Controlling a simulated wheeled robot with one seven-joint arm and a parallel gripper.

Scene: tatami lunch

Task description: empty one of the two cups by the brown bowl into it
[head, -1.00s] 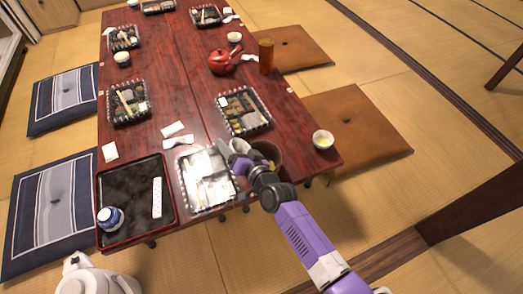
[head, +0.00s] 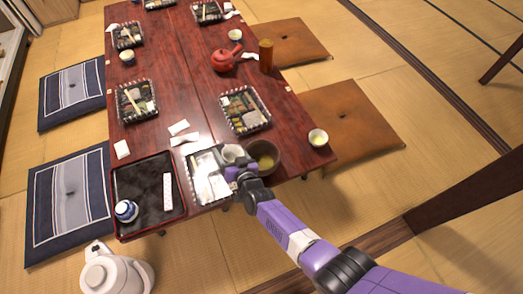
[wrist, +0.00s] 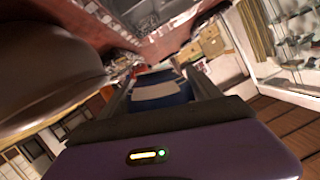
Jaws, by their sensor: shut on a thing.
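The brown bowl (head: 275,165) stands at the near right end of the red table, with yellowish-green liquid showing inside. It fills the left of the wrist view (wrist: 45,65). My gripper (head: 232,172) is just left of the bowl, over the near tray, shut on a blue and white cup (head: 231,152). The cup shows between the fingers in the wrist view (wrist: 160,95). Its contents and exact tilt are unclear. The other cup (head: 318,138), pale with greenish tea, stands upright right of the bowl near the table edge.
A clear food tray (head: 205,190) lies under my gripper. A black tray (head: 130,190) with a small blue-white pot (head: 126,211) is left. A red teapot (head: 222,60) and brown cylinder (head: 266,54) stand farther back. A white kettle (head: 115,272) is on the floor.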

